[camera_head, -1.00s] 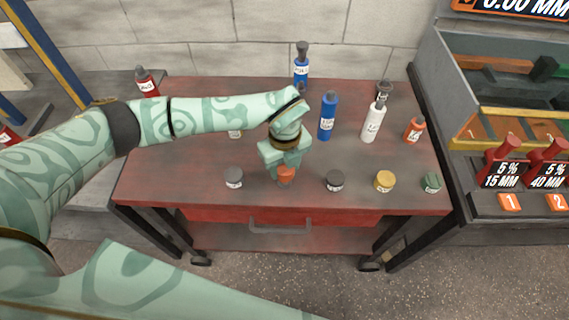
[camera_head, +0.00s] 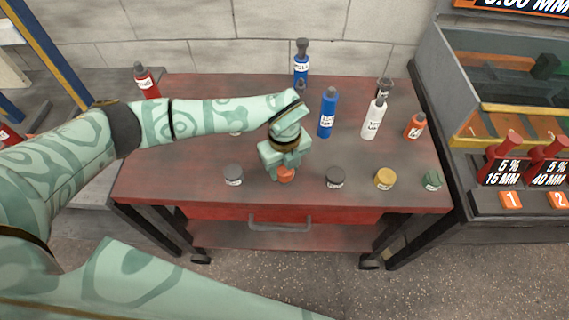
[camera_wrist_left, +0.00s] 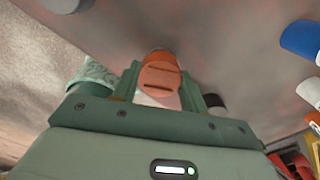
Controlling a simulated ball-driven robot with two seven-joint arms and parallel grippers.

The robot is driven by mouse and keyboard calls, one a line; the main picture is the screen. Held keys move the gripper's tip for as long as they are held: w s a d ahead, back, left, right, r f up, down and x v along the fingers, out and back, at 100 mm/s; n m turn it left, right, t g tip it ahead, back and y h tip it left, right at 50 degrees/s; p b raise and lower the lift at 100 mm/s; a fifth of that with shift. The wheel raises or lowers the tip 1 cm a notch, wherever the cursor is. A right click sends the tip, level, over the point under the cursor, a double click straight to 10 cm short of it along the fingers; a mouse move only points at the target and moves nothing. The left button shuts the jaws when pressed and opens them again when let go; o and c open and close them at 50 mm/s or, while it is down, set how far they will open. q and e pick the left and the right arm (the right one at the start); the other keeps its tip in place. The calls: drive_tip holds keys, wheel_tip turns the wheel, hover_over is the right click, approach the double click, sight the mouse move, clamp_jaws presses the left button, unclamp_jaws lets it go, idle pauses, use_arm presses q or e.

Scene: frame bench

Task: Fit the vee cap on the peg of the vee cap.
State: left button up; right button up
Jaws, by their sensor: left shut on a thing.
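My left gripper (camera_head: 286,173) is low over the front middle of the red bench and shut on a short orange cap (camera_head: 287,176). In the left wrist view the orange cap (camera_wrist_left: 160,75) sits between the two fingers, its slotted end showing, with a pale patch on its side. I cannot read a label on it, so I cannot tell whether it is the vee cap. Whether it touches the bench top is hard to tell. I cannot make out a peg for it; the gripper and arm hide part of the bench. My right gripper is out of view.
A grey cap (camera_head: 233,175) stands left of the gripper. A dark cap (camera_head: 335,177), a yellow cap (camera_head: 385,179) and a green cap (camera_head: 432,181) stand to the right. Behind are blue bottles (camera_head: 327,115), a white bottle (camera_head: 373,121) and an orange bottle (camera_head: 415,127).

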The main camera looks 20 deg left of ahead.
use_arm(q)
drive_tip(key=shift+f+b, duration=0.45)
drive_tip(key=shift+f, duration=0.75)
drive_tip(key=o, duration=1.1)
wheel_tip(320, 180, up, 16)
drive_tip(key=p, duration=0.4)
drive_tip(key=shift+r, duration=0.15)
